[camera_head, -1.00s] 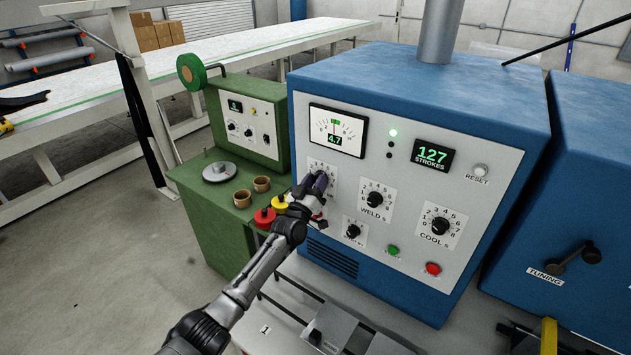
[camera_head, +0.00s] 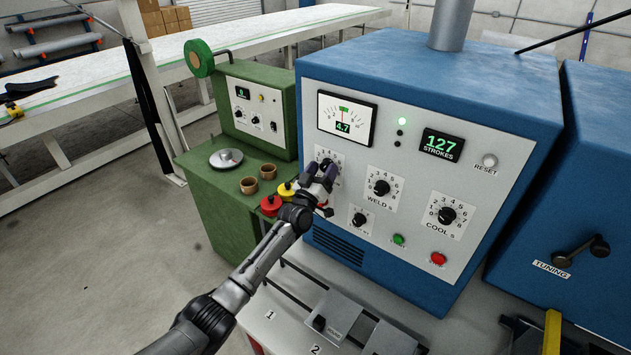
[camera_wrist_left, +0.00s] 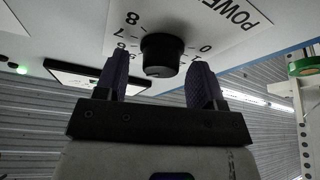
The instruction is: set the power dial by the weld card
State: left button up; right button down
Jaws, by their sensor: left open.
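The black power dial (camera_head: 326,163) is on the pale front panel of the blue welder, under the analog meter (camera_head: 346,115), whose green readout shows 4.7. My left gripper (camera_head: 322,173) is in front of it and partly covers its scale. In the left wrist view, the power dial (camera_wrist_left: 162,54) sits beside the POWER lettering. The left gripper (camera_wrist_left: 160,82) is open there, with its purple fingers either side of the dial's near end and gaps on both sides. The dial's pointer is not clear. I see no weld card. My right gripper is out of view.
The weld dial (camera_head: 381,188), cool dial (camera_head: 446,215) and a smaller dial (camera_head: 358,219) are close by. Green (camera_head: 399,239) and red (camera_head: 438,259) buttons sit below. A green cabinet (camera_head: 215,205) with a red knob (camera_head: 271,205) stands left of the welder.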

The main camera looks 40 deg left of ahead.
pick_arm(q)
jog(key=b+v, duration=0.2)
jog(key=v, duration=1.1)
jog(key=shift+s+f, duration=0.15)
jog(key=shift+s, duration=0.15)
